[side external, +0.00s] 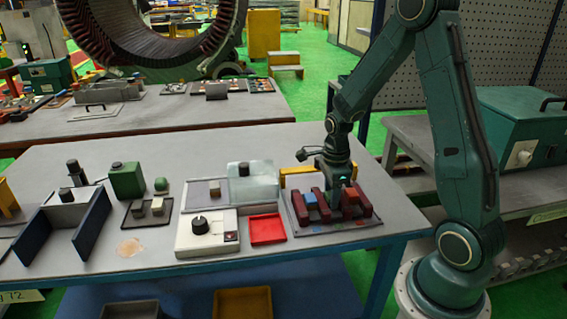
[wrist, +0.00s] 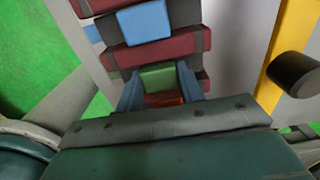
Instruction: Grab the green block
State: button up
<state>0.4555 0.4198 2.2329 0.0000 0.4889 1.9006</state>
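The green block (wrist: 158,77) sits in a slot between maroon bars of a small rack (wrist: 160,52) in the wrist view. My gripper (wrist: 160,80) has one blue-grey finger on each side of the block. The fingers look close to its sides, but I cannot tell whether they touch it. In the side view my gripper (side external: 338,186) points down into the rack (side external: 360,206), and its body and the bars largely hide the block there. A blue block (wrist: 144,21) lies in a neighbouring slot and also shows in the side view (side external: 310,201).
A yellow bracket (side external: 317,172) stands close behind the rack, and it shows at the right of the wrist view (wrist: 290,45). A red tray (side external: 267,229), a white box with a black knob (side external: 207,235) and a clear-covered box (side external: 252,182) stand to the left.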

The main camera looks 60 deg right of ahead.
jog(key=shift+c, duration=0.6)
jog(key=shift+r, duration=0.1)
notch_tip(320, 180, up, 20)
dwell(0.4)
dwell(0.5)
